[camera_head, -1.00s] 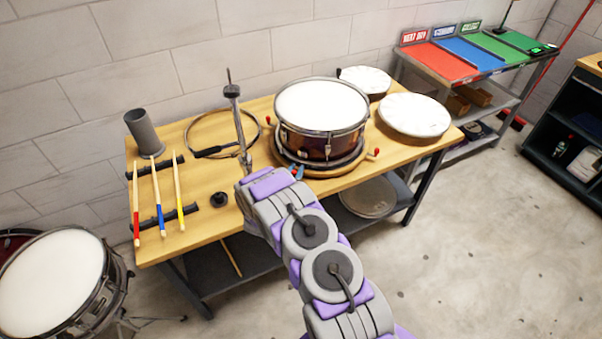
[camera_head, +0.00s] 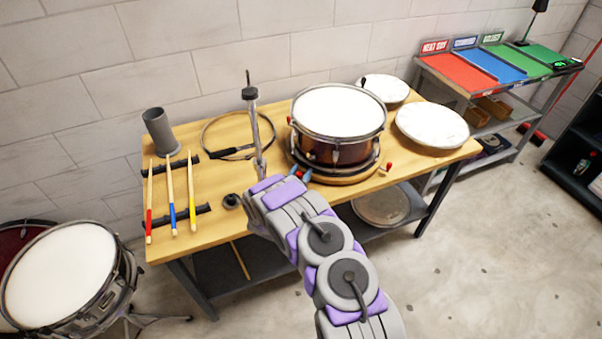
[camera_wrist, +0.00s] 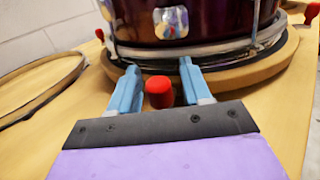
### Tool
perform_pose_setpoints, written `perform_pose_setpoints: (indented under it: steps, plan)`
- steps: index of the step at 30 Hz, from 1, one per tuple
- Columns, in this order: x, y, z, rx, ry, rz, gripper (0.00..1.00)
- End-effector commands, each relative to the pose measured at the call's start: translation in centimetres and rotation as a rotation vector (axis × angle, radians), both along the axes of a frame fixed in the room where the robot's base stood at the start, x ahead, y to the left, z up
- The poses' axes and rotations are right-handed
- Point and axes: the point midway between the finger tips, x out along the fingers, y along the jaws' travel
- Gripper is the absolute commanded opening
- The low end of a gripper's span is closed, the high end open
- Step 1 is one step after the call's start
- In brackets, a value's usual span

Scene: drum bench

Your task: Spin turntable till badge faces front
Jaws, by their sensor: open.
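The drum (camera_head: 338,125), dark red with a white head, sits on the round wooden turntable (camera_head: 345,180) on the bench. Red-tipped pegs stick out around the turntable, one at the right (camera_head: 389,167). My gripper (camera_head: 298,175) is at the turntable's front left edge. In the wrist view its blue fingers (camera_wrist: 158,92) are open, one on each side of a red peg tip (camera_wrist: 159,93), with gaps showing. A small silver plate (camera_wrist: 171,22) is on the drum shell above the fingers; I cannot tell whether it is the badge.
Drumsticks (camera_head: 170,195) and a grey cup (camera_head: 160,130) are further left. A white drumhead (camera_head: 432,125) lies right of the turntable. A floor drum (camera_head: 60,275) stands at lower left.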

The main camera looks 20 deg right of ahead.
Motion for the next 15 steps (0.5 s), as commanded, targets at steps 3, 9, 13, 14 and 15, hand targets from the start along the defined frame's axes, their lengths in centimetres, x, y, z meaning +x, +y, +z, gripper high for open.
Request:
perform_pose_setpoints:
  steps: [3, 9, 13, 14, 15]
  plan:
    - [-0.1, 0.0, 0.0, 0.000, 0.000, 0.000, 0.48]
    - [-1.2, 1.3, 0.1, 0.001, 0.001, 0.003, 0.48]
    - [-3.1, 3.2, 0.0, 0.000, 0.006, 0.006, 0.48]
    - [-3.6, 3.6, 0.0, -0.001, 0.006, 0.005, 0.48]
    - [-4.3, 4.2, 0.0, -0.001, 0.006, 0.005, 0.48]
